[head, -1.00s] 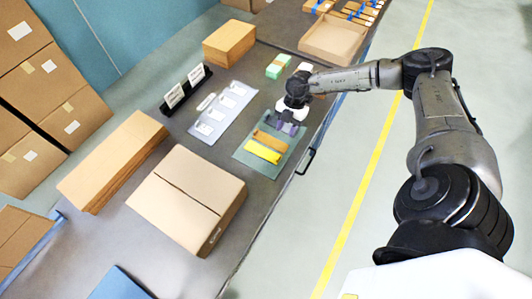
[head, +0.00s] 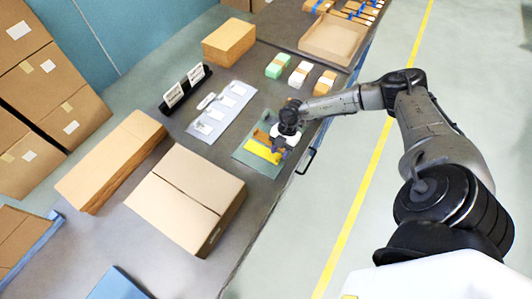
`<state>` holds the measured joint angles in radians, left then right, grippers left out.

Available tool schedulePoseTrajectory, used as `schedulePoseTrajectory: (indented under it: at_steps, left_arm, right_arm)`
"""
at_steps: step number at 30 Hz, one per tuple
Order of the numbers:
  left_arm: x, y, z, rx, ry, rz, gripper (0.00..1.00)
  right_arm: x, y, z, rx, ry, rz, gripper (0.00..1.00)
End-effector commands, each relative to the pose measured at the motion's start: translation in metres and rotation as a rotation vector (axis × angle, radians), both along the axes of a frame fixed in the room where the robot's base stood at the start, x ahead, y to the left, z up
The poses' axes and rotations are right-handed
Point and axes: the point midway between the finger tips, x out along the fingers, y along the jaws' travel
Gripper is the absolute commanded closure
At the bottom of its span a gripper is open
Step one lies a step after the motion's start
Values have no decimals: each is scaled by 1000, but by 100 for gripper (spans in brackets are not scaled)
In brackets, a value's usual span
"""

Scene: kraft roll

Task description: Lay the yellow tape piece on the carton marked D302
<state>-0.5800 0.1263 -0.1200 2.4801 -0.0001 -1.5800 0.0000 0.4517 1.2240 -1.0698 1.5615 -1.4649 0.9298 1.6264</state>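The yellow tape piece (head: 258,150) lies on a green mat (head: 250,163) near the table's right edge. My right gripper (head: 277,145) is low over the mat, at the yellow piece's upper right end. I cannot tell whether its fingers touch the piece or how far they are apart. A brown tape piece (head: 262,136) lies beside the yellow one, partly hidden by the gripper. A large closed carton (head: 188,195) stands on the table to the lower left; its marking is too small to read. My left gripper is not in view.
A grey tray with white cards (head: 214,117) and black stands with white labels (head: 185,88) are left of the mat. Small green, white and brown stacks (head: 300,73) lie beyond it. Bare table (head: 170,255) shows in front of the carton.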

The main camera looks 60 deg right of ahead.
Motion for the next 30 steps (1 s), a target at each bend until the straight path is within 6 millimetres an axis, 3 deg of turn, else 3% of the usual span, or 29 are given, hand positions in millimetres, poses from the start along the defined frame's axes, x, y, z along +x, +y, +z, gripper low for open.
schedulePoseTrajectory:
  at_steps: [4,12,24,30]
  left_arm:
    - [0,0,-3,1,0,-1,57]
    - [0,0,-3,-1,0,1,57]
    - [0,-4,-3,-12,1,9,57]
    - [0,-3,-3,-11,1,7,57]
  right_arm:
    - [0,7,-18,0,1,-1,62]
    - [0,8,-21,-1,0,0,63]
    - [0,8,-20,-1,0,0,100]
    - [0,8,-20,-1,0,0,100]
